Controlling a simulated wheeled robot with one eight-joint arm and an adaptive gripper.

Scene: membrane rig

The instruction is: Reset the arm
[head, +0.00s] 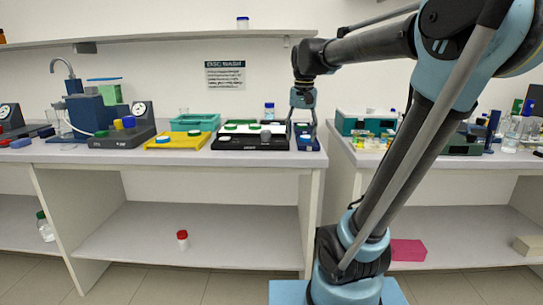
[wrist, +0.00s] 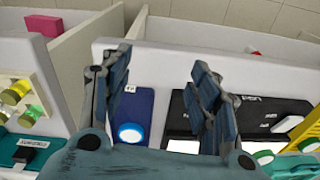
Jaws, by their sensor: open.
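My arm reaches from the right of the head view, and my gripper (head: 304,132) hangs pointing down at the right end of the left bench. In the wrist view my gripper (wrist: 162,72) has its two fingers spread wide with nothing between them. Below it lies a small dark blue tray (wrist: 138,103) with a white disc (wrist: 131,133) on it. The same blue tray (head: 308,146) shows in the head view beneath the fingers. I cannot tell the exact height of the fingertips above it.
A black tray (head: 225,143) with white and green pieces sits left of the blue tray. A yellow tray (head: 160,143) and teal bin (head: 196,122) are further left. A gap separates this bench (head: 70,153) from the right bench, which holds a teal box (head: 357,124).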

